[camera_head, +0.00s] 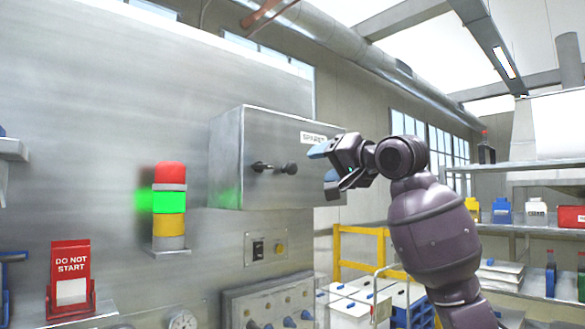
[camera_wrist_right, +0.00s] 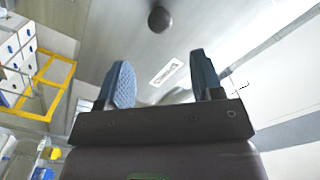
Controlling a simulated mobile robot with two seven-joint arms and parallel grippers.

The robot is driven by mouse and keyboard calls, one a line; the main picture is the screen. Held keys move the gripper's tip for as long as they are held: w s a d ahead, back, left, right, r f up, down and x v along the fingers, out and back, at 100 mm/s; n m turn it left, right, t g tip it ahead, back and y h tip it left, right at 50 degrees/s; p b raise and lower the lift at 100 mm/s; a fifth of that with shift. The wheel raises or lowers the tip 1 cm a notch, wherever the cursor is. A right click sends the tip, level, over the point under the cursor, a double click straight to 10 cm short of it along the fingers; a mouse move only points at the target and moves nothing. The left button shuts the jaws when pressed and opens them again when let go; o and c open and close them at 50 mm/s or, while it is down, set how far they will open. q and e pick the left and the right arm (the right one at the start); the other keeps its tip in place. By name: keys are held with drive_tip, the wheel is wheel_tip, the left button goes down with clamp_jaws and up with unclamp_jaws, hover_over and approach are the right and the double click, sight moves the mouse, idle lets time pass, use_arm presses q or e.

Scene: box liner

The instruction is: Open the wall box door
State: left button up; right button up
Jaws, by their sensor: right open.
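The wall box (camera_head: 228,160) is a grey metal cabinet on the steel wall, left of centre in the head view. Its door (camera_head: 290,185) looks shut and carries a label and a dark handle (camera_head: 275,168) with a round knob. My right gripper (camera_head: 325,165) is open and empty, at the right side of the door, right of the handle. In the right wrist view its two blue fingertips (camera_wrist_right: 160,85) stand apart with nothing between them. The round knob (camera_wrist_right: 160,19) shows beyond them at the top, apart from the fingers. My left gripper is not in view.
A red, green and yellow signal light (camera_head: 169,205) stands left of the box. A red "DO NOT START" sign (camera_head: 70,280) is at lower left. A switch panel (camera_head: 266,246) sits below the box. A yellow frame (camera_head: 362,232) and shelves (camera_head: 520,228) with containers stand at right.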

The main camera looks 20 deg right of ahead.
sight(295, 167)
drive_tip(key=p+x, duration=0.3)
drive_tip(key=x, duration=0.7)
drive_tip(key=shift+w+a, duration=0.15)
drive_tip(key=shift+w, duration=0.1)
clamp_jaws()
